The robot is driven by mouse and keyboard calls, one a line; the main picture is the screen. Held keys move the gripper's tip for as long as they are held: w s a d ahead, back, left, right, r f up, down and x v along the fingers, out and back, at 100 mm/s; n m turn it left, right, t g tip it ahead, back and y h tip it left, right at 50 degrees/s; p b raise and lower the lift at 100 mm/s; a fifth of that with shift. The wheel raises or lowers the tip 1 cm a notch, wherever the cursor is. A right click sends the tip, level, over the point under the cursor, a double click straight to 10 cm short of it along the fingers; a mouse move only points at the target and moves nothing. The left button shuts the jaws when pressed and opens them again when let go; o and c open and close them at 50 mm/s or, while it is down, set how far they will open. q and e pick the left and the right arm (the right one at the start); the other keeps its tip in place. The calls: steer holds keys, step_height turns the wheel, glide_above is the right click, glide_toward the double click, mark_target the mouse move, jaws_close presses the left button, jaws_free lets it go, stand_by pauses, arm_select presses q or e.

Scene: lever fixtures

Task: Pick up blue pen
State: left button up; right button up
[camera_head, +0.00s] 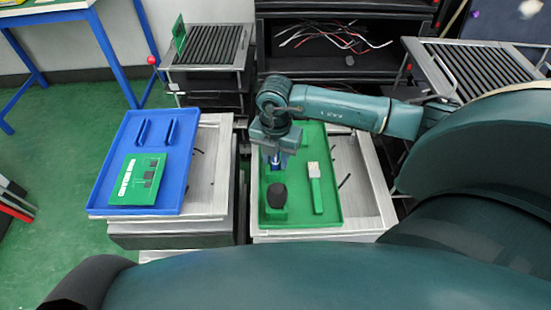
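My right gripper (274,156) points down over the upper left part of the green tray (334,208). A small blue upright shape, likely the blue pen (275,159), shows right at its fingertips. The gripper covers much of this spot, and I cannot tell whether the fingers are shut on the blue shape or open around it. My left gripper is not in view.
In the green tray are a black rounded object on a green base (277,196) and a green-and-white stick-like object (315,187). At left, a blue tray (104,187) holds a green board (137,180). Racks (207,46) stand behind.

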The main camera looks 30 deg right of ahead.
jaws_close()
steer(key=shift+r, duration=0.1)
